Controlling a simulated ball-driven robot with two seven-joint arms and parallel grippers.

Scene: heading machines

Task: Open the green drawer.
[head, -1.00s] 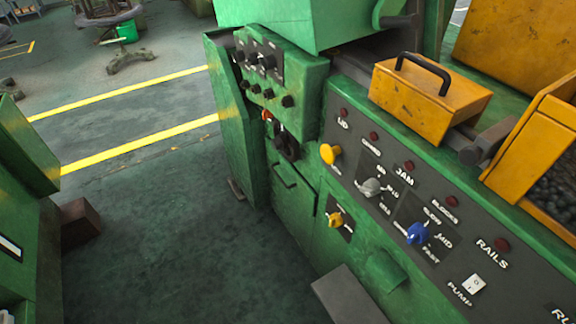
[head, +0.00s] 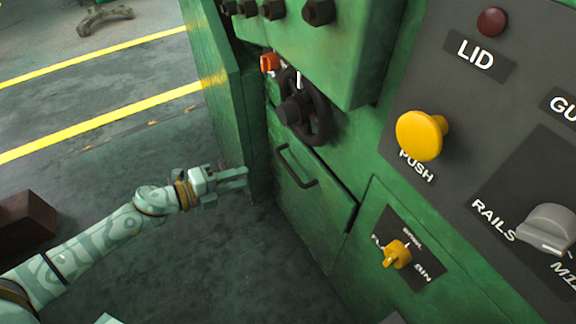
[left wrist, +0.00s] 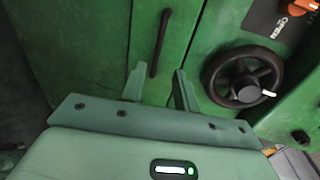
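The green drawer (head: 312,215) is set low in the green machine, and its front looks flush with the panel around it. My right gripper is not in view.
A dark handwheel (head: 303,110) sticks out just above the drawer, with an orange switch (head: 270,63) beside it. A yellow knob (head: 397,254) is to the drawer's right, and a yellow push button (head: 421,135) is higher up. The floor in front of the drawer is clear.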

